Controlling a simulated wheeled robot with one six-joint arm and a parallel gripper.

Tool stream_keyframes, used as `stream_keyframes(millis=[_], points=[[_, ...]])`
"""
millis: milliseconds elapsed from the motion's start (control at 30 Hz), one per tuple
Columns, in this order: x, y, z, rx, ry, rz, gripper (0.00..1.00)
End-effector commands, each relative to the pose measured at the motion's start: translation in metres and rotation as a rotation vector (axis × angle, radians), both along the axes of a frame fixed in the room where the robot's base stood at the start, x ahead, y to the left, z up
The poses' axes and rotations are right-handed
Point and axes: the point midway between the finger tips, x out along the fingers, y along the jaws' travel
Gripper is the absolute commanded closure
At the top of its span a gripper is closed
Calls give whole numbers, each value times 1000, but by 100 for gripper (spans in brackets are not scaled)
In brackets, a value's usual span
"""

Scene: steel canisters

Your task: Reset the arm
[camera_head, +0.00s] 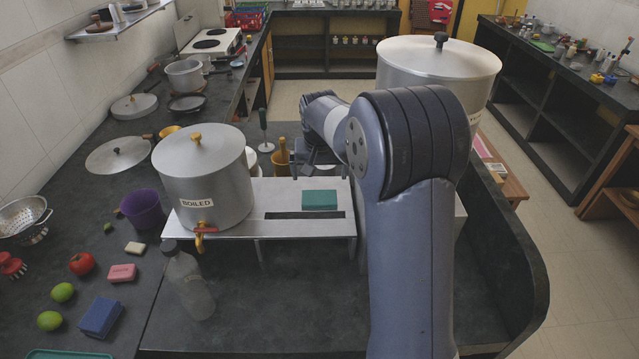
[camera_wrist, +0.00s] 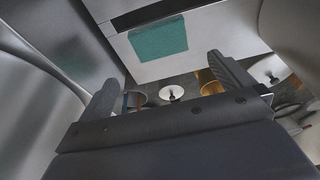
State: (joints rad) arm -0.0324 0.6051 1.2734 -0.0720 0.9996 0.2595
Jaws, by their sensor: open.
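My arm reaches forward across the middle of the head view, its upper link large in the foreground. My gripper (camera_head: 316,166) is partly hidden behind the arm, above the far side of a raised metal shelf (camera_head: 268,228). In the wrist view my gripper (camera_wrist: 163,72) has its two fingers spread apart, with nothing between them. A teal block (camera_head: 320,200) lies on the shelf and also shows beyond the fingers in the wrist view (camera_wrist: 158,40). A steel canister (camera_head: 203,180) labelled BOILED, with a tap, stands on the shelf's left end.
A larger steel canister (camera_head: 438,60) stands right, partly behind my arm. A clear bottle (camera_head: 188,284) stands before the shelf. A purple cup (camera_head: 143,208), a tomato (camera_head: 82,264), limes and a blue sponge (camera_head: 100,317) lie left. The counter front of the shelf is mostly clear.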

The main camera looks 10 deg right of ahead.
Motion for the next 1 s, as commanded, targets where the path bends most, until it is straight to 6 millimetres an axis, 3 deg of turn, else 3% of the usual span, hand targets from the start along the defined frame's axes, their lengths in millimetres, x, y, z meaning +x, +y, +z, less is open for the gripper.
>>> stream_keyframes(millis=[200,567,767,1000], points=[[-3,1,9,0,0,0,0],[-2,0,5,0,3,0,0],[5,-1,-21,0,6,0,0],[17,-4,-66,0,5,0,0]])
